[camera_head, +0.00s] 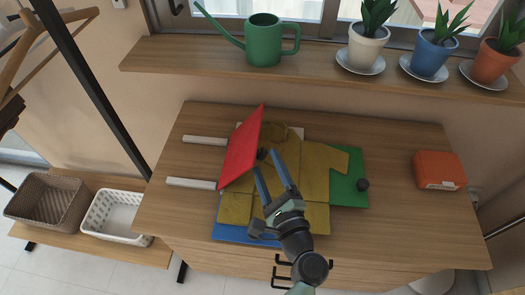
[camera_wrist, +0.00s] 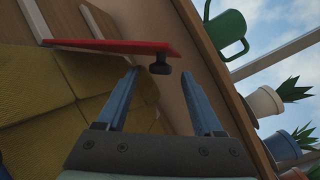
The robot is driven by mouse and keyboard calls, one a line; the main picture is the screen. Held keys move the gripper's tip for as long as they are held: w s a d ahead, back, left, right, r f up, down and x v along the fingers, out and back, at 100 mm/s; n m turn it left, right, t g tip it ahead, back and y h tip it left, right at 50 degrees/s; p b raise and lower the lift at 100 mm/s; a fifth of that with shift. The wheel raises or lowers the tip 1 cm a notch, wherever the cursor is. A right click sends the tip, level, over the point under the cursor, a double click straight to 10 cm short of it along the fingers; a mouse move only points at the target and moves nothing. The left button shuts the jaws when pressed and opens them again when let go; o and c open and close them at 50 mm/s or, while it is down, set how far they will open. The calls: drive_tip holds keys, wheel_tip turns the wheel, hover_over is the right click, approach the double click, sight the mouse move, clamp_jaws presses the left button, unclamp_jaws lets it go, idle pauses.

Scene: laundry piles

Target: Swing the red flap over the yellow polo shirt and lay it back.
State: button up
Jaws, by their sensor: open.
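The red flap (camera_head: 243,148) stands tilted up at the left side of the folding board, leaning a little to the right at its top. Its dark knob shows in the wrist view (camera_wrist: 160,68) on the edge of the flap (camera_wrist: 110,46). The yellow polo shirt (camera_head: 315,168) lies spread on the board; part of it is hidden behind the flap. My gripper (camera_head: 271,164) is open over the shirt, just right of the flap. In the wrist view its blue fingers (camera_wrist: 158,88) are apart, with the knob near the left fingertip; I cannot tell whether they touch.
The board's green flap (camera_head: 348,190) with a dark knob lies flat at right, and a blue panel (camera_head: 232,232) at front. Two pale bars (camera_head: 192,184) lie left. An orange box (camera_head: 438,170) sits right. A shelf (camera_head: 200,55) holds a green watering can (camera_head: 263,42) and potted plants.

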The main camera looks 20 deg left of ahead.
sight(262, 154)
drive_tip(key=shift+x, duration=2.25)
clamp_jaws()
